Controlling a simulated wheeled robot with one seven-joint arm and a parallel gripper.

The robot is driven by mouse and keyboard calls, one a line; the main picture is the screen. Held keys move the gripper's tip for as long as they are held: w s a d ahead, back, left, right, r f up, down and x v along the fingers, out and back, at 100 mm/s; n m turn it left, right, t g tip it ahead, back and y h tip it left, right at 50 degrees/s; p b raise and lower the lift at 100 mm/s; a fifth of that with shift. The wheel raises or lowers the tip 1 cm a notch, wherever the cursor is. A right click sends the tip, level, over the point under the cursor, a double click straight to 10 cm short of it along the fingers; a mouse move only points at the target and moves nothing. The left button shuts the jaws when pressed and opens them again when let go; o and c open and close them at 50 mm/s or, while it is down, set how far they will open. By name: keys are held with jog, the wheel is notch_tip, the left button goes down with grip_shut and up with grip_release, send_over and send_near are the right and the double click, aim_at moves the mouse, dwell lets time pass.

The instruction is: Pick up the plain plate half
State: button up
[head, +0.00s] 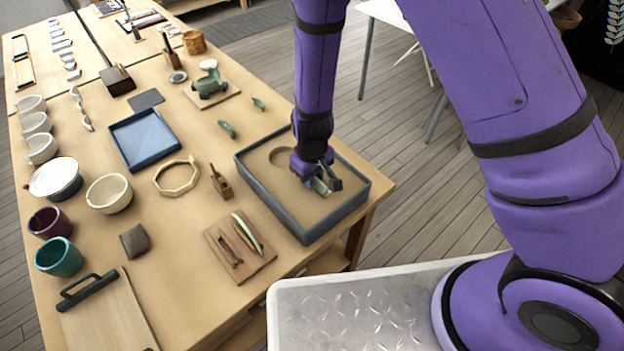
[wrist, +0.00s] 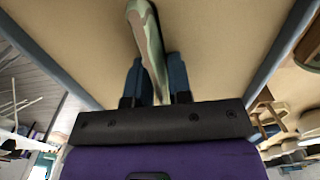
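A green-and-brown mottled piece, which looks like the plate half (wrist: 146,35), stands edge-on in the wrist view, between the two fingers of my gripper (wrist: 155,82). The fingers appear to press on both its faces. In the head view my gripper (head: 320,177) is low over the sand-coloured bed of a grey-rimmed tray (head: 303,236), and a bit of the green piece (head: 320,187) shows at the fingertips. Most of it is hidden there by the gripper. I cannot tell whether its lower edge touches the sand.
A round hollow (head: 280,157) lies in the tray's sand. A wooden board with tools (head: 240,247), a small wooden block (head: 220,182) and an octagonal ring (head: 177,177) lie to the left. Small green pieces (head: 226,129) lie behind. Bowls and cups (head: 109,193) line the table's left side.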

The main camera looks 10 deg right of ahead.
grip_shut()
